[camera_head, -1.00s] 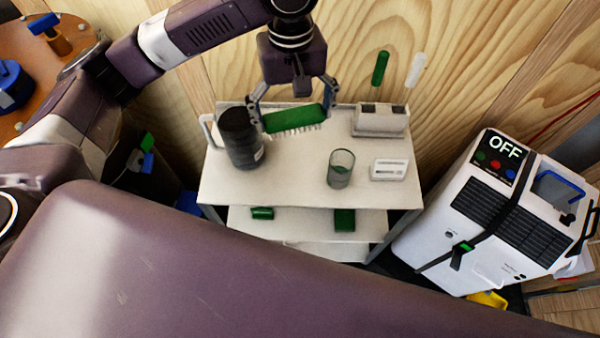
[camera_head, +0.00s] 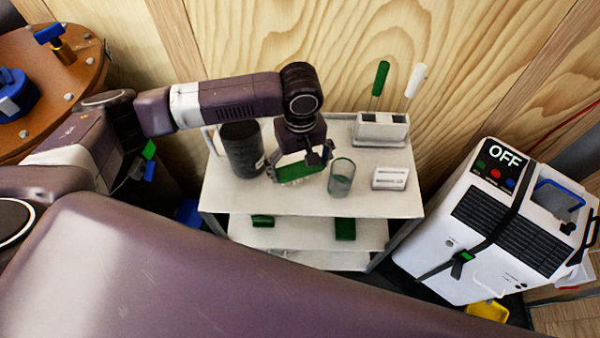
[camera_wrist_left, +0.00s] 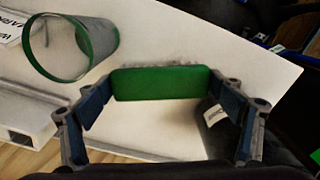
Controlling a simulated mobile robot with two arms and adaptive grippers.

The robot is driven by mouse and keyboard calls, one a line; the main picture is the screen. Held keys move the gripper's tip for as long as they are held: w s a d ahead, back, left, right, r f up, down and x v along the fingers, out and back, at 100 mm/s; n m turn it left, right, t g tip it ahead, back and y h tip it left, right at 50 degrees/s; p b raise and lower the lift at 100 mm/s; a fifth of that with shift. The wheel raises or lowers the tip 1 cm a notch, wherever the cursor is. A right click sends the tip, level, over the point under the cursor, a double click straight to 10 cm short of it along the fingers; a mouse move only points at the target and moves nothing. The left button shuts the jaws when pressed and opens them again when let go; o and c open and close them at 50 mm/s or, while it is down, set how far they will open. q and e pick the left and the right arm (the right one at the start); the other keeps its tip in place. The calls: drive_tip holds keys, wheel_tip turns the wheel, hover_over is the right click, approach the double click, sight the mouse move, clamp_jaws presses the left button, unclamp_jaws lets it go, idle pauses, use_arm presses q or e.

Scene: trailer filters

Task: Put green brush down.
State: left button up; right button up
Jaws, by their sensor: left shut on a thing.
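The green brush (camera_head: 297,171) is held in my left gripper (camera_head: 300,172), low over the front middle of the white cart's top (camera_head: 240,200). In the left wrist view the green back of the brush (camera_wrist_left: 160,83) spans between the two fingers (camera_wrist_left: 160,105), with pale bristles at its far edge. I cannot tell whether the bristles touch the cart top. My right gripper is not in view.
A white holder (camera_head: 380,128) with a green and a white handle stands at the back right of the cart. A small white box (camera_head: 389,179) lies right of the glass. Green items lie on the lower shelf (camera_head: 300,232). A white machine marked OFF (camera_head: 500,220) stands at the right.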

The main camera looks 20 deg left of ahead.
sight(300, 175)
use_arm(q)
drive_tip(key=shift+f, duration=1.75)
drive_tip(key=o, duration=1.1)
drive_tip(key=shift+f, duration=0.1)
wheel_tip(300, 175, up, 12)
drive_tip(key=shift+r+b, duration=0.15)
drive_tip(key=shift+b, duration=0.25)
